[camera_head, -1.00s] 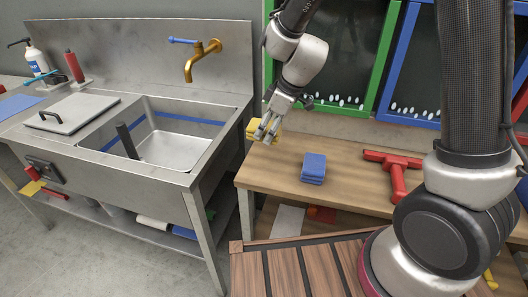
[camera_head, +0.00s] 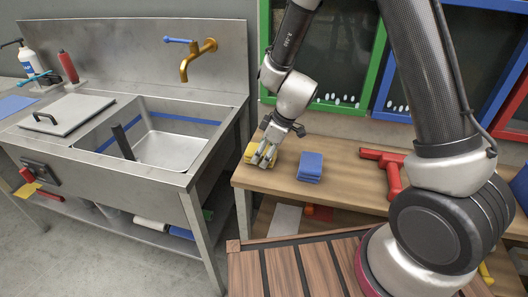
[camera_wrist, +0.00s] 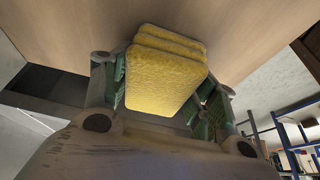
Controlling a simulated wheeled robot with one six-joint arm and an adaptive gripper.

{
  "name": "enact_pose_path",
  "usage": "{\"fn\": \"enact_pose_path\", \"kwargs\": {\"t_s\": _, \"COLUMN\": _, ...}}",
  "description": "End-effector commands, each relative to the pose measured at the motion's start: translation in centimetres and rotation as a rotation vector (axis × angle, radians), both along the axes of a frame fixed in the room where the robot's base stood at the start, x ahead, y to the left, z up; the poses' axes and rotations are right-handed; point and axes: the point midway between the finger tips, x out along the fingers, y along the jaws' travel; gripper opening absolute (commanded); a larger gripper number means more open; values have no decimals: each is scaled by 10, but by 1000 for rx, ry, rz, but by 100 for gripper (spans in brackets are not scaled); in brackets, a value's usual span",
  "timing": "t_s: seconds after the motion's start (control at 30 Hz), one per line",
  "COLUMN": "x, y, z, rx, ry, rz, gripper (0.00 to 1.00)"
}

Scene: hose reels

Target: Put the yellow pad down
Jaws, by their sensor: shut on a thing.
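Several yellow pads (camera_head: 249,153) are stacked near the left end of the wooden bench, partly hidden behind my fingers in the head view. My gripper (camera_head: 263,157) is low over them, pointing down. In the wrist view my gripper (camera_wrist: 165,95) is shut on the nearest yellow pad (camera_wrist: 163,82), with a green-lined finger at each side. The edges of other yellow pads (camera_wrist: 170,41) show just beyond it. I cannot tell whether the held pad touches them.
A stack of blue pads (camera_head: 311,166) sits close to the right on the wooden bench (camera_head: 335,185). A red squeegee-like tool (camera_head: 392,172) lies farther right. Green and blue frames (camera_head: 378,60) stand behind. The steel sink (camera_head: 170,150) is on the left, across a narrow gap.

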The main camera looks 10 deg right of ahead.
Motion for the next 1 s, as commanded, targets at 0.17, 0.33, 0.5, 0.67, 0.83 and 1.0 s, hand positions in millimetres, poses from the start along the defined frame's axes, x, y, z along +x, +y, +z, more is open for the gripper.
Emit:
{"fn": "enact_pose_path", "kwargs": {"t_s": 0.17, "x": 0, "y": 0, "z": 0, "rx": 0, "ry": 0, "rz": 0, "gripper": 80}}
{"fn": "enact_pose_path", "kwargs": {"t_s": 0.33, "x": 0, "y": 0, "z": 0, "rx": 0, "ry": 0, "rz": 0, "gripper": 80}}
{"fn": "enact_pose_path", "kwargs": {"t_s": 0.5, "x": 0, "y": 0, "z": 3, "rx": -1, "ry": -2, "rz": 1, "gripper": 80}}
{"fn": "enact_pose_path", "kwargs": {"t_s": 0.67, "x": -2, "y": -7, "z": 23, "rx": 1, "ry": -4, "rz": 1, "gripper": 80}}
{"fn": "enact_pose_path", "kwargs": {"t_s": 0.83, "x": -8, "y": -21, "z": 59, "rx": 2, "ry": -5, "rz": -1, "gripper": 80}}
{"fn": "enact_pose_path", "kwargs": {"t_s": 1.0, "x": -13, "y": -33, "z": 91, "rx": 1, "ry": -4, "rz": 1, "gripper": 80}}
